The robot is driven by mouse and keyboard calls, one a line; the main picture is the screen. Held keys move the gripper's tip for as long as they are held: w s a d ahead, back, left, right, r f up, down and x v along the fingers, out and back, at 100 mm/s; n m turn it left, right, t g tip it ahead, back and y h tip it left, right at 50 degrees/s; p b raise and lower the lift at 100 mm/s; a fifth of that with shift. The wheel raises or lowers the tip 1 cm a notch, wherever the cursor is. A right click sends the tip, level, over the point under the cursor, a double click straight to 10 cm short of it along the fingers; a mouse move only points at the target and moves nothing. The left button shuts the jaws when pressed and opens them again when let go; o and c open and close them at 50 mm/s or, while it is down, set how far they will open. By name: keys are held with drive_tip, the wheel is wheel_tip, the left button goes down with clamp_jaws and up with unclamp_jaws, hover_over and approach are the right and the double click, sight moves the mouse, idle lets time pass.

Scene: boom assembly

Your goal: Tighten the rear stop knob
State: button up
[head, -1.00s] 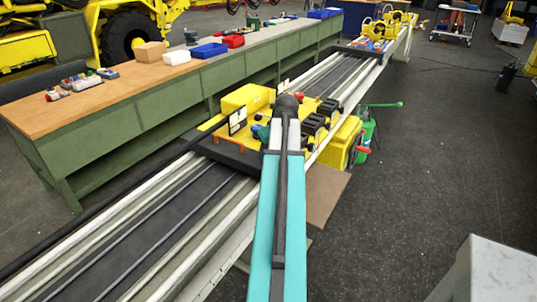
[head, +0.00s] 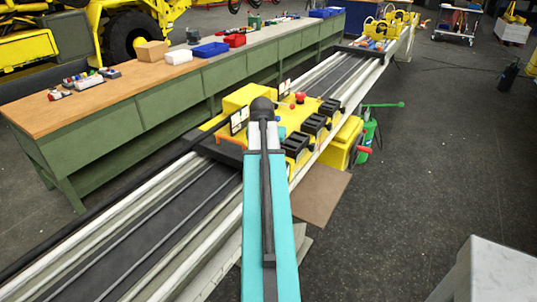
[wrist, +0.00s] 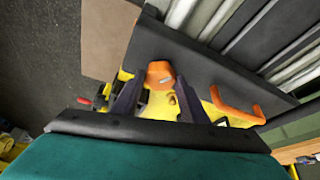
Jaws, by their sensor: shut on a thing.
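An orange knob (wrist: 160,74) shows at the top middle of the wrist view, on the yellow carriage, beside a dark plate (wrist: 205,62). My gripper (wrist: 159,88) has its two dark fingers on either side of the knob and is shut on it. Whether the knob is turned tight cannot be told. In the head view my teal arm reaches over the yellow carriage (head: 245,97), and its black-capped joint hides the fingers and the knob.
Black clamp blocks (head: 297,146) line the carriage's right side. Long pale rails (head: 150,215) run under it. A green workbench (head: 105,130) stands to the left.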

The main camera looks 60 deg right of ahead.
drive_tip(key=m, duration=0.2)
drive_tip(key=m+g, duration=0.1)
drive_tip(key=shift+w+m+g, duration=0.2)
drive_tip(key=shift+m+g, duration=0.1)
drive_tip(key=shift+m, duration=0.1)
drive_tip(key=m+g, duration=0.1)
drive_tip(key=m, duration=0.2)
drive_tip(key=shift+w+f+b, duration=0.1)
drive_tip(key=shift+w+b, duration=0.05)
drive_tip(key=shift+b, duration=0.25)
drive_tip(key=m+g, duration=0.1)
drive_tip(key=m, duration=0.2)
drive_tip(key=m+g+y+b, duration=0.1)
drive_tip(key=m, duration=0.1)
drive_tip(key=shift+d+m, duration=0.1)
drive_tip(key=shift+m, duration=0.3)
drive_tip(key=o, duration=1)
drive_tip(key=shift+o, duration=0.2)
drive_tip(key=shift+w+r, duration=0.1)
drive_tip(key=shift+r, duration=0.1)
